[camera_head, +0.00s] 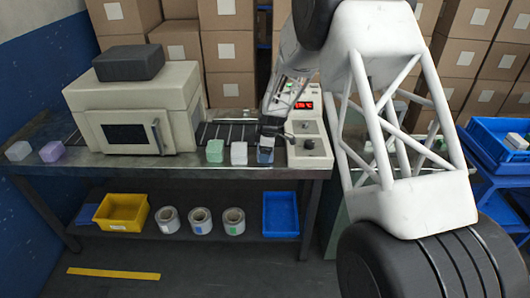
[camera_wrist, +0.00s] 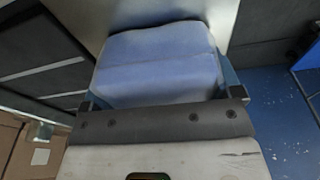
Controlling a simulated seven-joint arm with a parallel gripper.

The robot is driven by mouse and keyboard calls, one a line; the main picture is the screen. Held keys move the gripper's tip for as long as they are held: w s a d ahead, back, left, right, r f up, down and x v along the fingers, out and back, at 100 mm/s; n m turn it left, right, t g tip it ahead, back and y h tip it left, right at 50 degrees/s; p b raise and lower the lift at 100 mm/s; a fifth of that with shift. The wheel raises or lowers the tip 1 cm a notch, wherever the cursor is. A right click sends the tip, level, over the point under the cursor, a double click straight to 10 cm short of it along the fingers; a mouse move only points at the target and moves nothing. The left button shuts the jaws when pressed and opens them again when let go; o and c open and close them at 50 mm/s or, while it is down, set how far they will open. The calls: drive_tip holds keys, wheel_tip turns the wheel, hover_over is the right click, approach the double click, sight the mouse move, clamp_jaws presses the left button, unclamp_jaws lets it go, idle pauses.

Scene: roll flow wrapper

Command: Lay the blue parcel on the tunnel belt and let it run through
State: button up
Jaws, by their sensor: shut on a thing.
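The blue parcel (camera_wrist: 158,65) fills the middle of the wrist view, between the fingers of my gripper (camera_wrist: 158,98). My gripper (camera_head: 268,140) is shut on it at the front edge of the metal table in the head view, where the parcel (camera_head: 265,156) shows just below the jaws. I cannot tell whether the parcel touches the table. The tunnel belt (camera_head: 222,130) is a dark strip with cross bars, behind and left of my gripper. It runs to the cream tunnel machine (camera_head: 135,100), which has a dark window and a grey block on top.
A green parcel (camera_head: 214,151) and a white parcel (camera_head: 239,153) stand left of my gripper. A white parcel (camera_head: 18,151) and a purple parcel (camera_head: 52,151) lie at the far left. A control panel (camera_head: 308,140) with a red display stands close on the right.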

drive_tip(key=shift+r, duration=0.55)
wheel_tip(320, 180, up, 2)
drive_tip(key=shift+r, duration=0.1)
drive_tip(key=s+d, duration=0.1)
drive_tip(key=s, duration=0.6)
drive_tip(key=s+d+r, duration=0.1)
drive_tip(key=s+d, duration=0.1)
drive_tip(key=s, duration=0.6)
drive_tip(key=shift+s+d+r, duration=0.25)
drive_tip(key=shift+s, duration=0.05)
drive_tip(key=shift+n, duration=0.3)
drive_tip(key=w+a, duration=0.1)
drive_tip(key=w, duration=0.4)
drive_tip(key=w+a, duration=0.2)
drive_tip(key=w, duration=0.2)
drive_tip(key=w+a, duration=0.2)
drive_tip(key=w, duration=0.3)
drive_tip(key=shift+w+r, duration=0.3)
drive_tip(key=shift+r, duration=0.05)
drive_tip(key=shift+a, duration=0.1)
